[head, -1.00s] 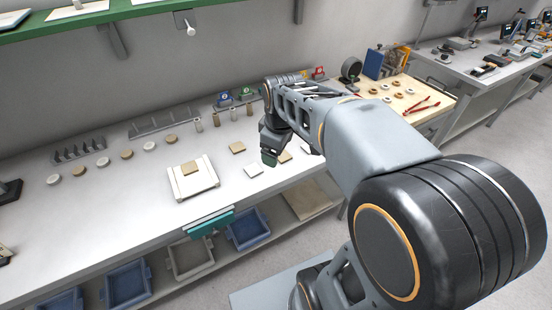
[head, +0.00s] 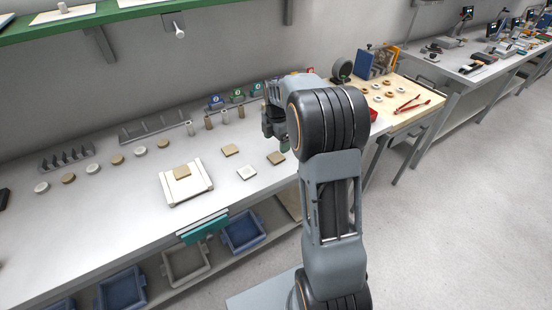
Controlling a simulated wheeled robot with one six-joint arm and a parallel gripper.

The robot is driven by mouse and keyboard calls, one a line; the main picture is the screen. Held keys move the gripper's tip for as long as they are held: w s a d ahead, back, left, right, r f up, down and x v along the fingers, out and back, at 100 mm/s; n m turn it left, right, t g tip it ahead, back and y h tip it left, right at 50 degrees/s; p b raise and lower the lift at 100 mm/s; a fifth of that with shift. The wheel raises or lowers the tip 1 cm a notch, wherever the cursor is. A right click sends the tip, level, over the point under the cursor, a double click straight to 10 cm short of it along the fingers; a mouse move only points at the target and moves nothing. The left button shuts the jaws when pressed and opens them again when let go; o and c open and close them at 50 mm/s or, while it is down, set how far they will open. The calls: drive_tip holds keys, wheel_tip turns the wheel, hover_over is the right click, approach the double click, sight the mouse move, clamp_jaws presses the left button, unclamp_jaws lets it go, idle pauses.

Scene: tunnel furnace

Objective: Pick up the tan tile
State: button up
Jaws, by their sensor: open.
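Several square tiles lie on the grey bench. One tan tile (head: 230,150) lies flat on the bench, and another tan tile (head: 276,158) lies to its right, just below my gripper in the picture. A third tan tile (head: 181,172) rests on a white tray (head: 187,194). A white tile (head: 246,173) lies between the tray and the right tan tile. My gripper (head: 276,141) is open and appears above the bench behind the right tan tile, apart from it. My own arm hides part of the gripper and the bench to the right.
Round discs (head: 117,160) lie in a row at the left, near dark racks (head: 152,127). Small cylinders (head: 209,122) and numbered coloured markers (head: 237,96) stand at the back. A green shelf (head: 120,14) overhangs the wall. Bins (head: 243,232) sit below the bench front.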

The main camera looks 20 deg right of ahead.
sight(276, 157)
drive_tip(key=shift+w+a+f, duration=0.1)
drive_tip(key=shift+w+f, duration=0.05)
drive_tip(key=shift+f, duration=3.4)
drive_tip(key=c, duration=1)
